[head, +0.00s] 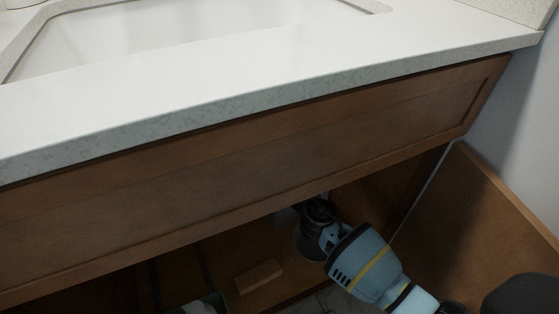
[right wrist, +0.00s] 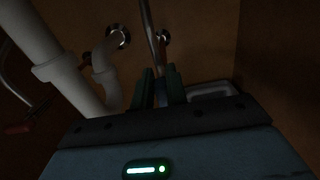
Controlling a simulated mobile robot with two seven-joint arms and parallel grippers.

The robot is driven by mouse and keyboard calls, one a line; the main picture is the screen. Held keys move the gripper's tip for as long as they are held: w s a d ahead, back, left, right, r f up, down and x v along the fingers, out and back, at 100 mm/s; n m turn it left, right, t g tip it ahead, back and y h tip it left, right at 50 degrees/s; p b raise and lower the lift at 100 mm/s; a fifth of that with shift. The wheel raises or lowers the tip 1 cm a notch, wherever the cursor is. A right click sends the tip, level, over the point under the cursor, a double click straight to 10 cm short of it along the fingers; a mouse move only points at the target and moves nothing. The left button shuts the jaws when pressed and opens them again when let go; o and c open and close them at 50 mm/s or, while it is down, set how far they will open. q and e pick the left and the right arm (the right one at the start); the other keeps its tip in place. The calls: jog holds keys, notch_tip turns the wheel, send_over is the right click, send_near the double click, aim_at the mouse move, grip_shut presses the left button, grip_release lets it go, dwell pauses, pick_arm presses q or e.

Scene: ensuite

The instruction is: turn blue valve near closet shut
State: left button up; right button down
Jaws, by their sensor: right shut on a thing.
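My right gripper (right wrist: 161,80) reaches into the open cabinet under the sink. In the right wrist view its two dark green fingers are closed around a small bluish valve handle (right wrist: 160,96), which is mostly hidden between them and dim. A thin supply pipe (right wrist: 151,30) runs up just above the fingers. In the head view my right arm comes in from the lower right, and the gripper's wrist (head: 325,240) is under the counter; the valve is hidden there.
White drain pipes (right wrist: 60,70) stand left of my right gripper, with a red handle (right wrist: 18,128) farther left. The counter (head: 260,75) and cabinet front (head: 230,165) hang over my arm. An open cabinet door (head: 495,225) is at right. A wooden block (head: 258,277) lies inside.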

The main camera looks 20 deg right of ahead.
jog(key=shift+d+f+m+b, duration=0.3)
jog(key=shift+d+f+m, duration=0.15)
jog(key=shift+m, duration=2.5)
jog(key=shift+d+f+m+b, duration=0.25)
jog(key=shift+d+f+m, duration=0.2)
jog(key=shift+m, duration=2.45)
jog(key=shift+d+f+m+b, duration=0.3)
jog(key=shift+d+f+m, duration=0.15)
jog(key=shift+m, duration=2.5)
jog(key=shift+f, duration=0.1)
jog(key=c, duration=1.4)
grip_release()
